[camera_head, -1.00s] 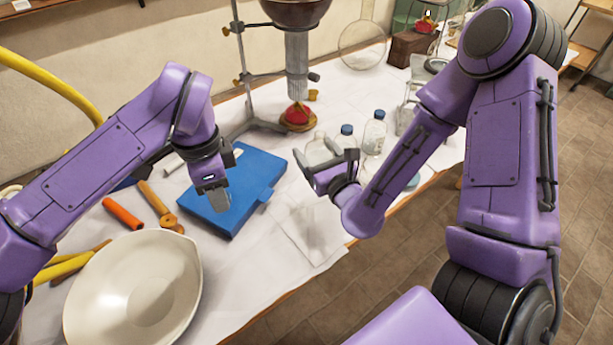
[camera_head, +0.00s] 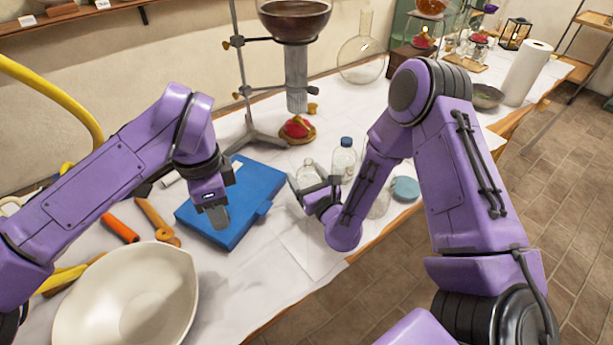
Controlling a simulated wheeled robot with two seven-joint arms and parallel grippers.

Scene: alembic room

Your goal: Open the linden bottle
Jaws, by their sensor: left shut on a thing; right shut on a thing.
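A clear glass bottle (camera_head: 307,174) stands at my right gripper (camera_head: 301,190), which is shut on it. No cap shows on its top. Its lower part is hidden by the fingers. No label on it can be read, so I cannot tell if it is the linden bottle. My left gripper (camera_head: 217,215) points down over the blue case (camera_head: 250,196), apart from the bottle. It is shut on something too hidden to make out. A clear bottle with a blue cap (camera_head: 345,155) stands just behind and right of my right gripper.
A large cream bowl (camera_head: 125,300) is at the front left, with orange-handled tools (camera_head: 150,215) behind it. A metal stand (camera_head: 245,85) holds a brown-filled vessel (camera_head: 295,18). A round flask (camera_head: 361,60) stands at the back. The white cloth in front of the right gripper is clear.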

